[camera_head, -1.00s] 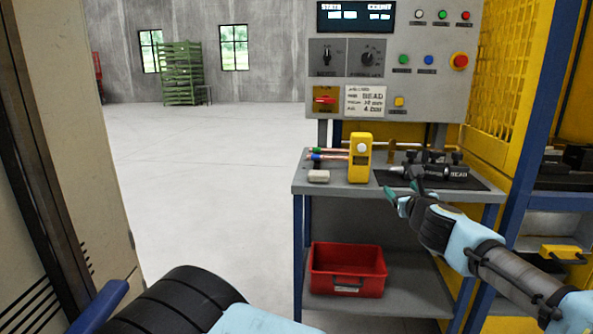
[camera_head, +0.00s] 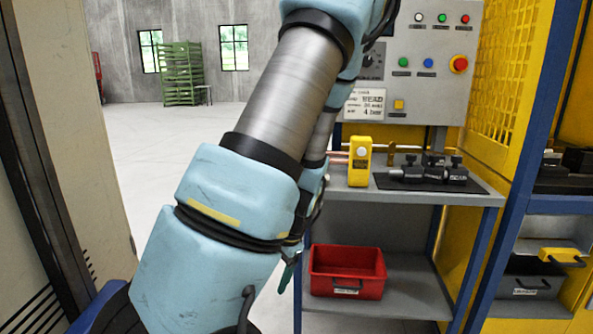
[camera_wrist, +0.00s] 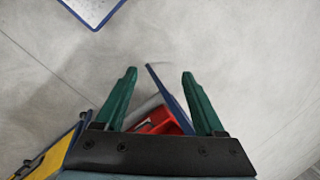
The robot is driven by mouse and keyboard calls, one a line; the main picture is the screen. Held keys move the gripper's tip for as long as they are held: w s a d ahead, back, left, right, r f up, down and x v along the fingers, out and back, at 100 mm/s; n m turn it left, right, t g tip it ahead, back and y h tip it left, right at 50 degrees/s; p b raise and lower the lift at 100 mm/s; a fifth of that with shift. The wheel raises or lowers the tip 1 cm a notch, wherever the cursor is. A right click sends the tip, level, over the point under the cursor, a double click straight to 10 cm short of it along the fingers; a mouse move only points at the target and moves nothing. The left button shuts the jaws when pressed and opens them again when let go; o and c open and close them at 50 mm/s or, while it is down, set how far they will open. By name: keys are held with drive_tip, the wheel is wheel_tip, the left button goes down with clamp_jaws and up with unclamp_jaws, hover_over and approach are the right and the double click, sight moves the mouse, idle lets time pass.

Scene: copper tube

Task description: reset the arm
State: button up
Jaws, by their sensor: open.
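My gripper (camera_wrist: 160,97) is open and empty in the wrist view, its two green fingers spread apart and pointing over the grey floor. In the head view my arm rises across the middle of the picture and hides the left part of the workbench. Only a bit of a green finger (camera_head: 288,275) shows there, beside my arm and left of the red bin (camera_head: 347,284). The red bin also shows between the fingers in the wrist view (camera_wrist: 160,123), farther off and not touched.
A yellow block-shaped device (camera_head: 360,161) and a black fixture (camera_head: 432,170) stand on the workbench (camera_head: 420,194). A control panel (camera_head: 425,70) rises behind. A yellow mesh guard (camera_head: 500,75) is at right, a beige cabinet (camera_head: 75,130) at left. Open floor (camera_head: 135,150) lies beyond.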

drive_tip(key=s+r+n+h, duration=0.1)
drive_tip(key=s+r+n, duration=0.1)
drive_tip(key=r+n, duration=0.2)
drive_tip(key=s+a+r+n+h, duration=0.1)
drive_tip(key=s+r+n+h, duration=0.1)
drive_tip(key=r, duration=0.6)
drive_tip(key=shift+s+a+r+n, duration=0.2)
drive_tip(key=shift+s+r+n, duration=0.15)
drive_tip(key=shift+s+n, duration=0.5)
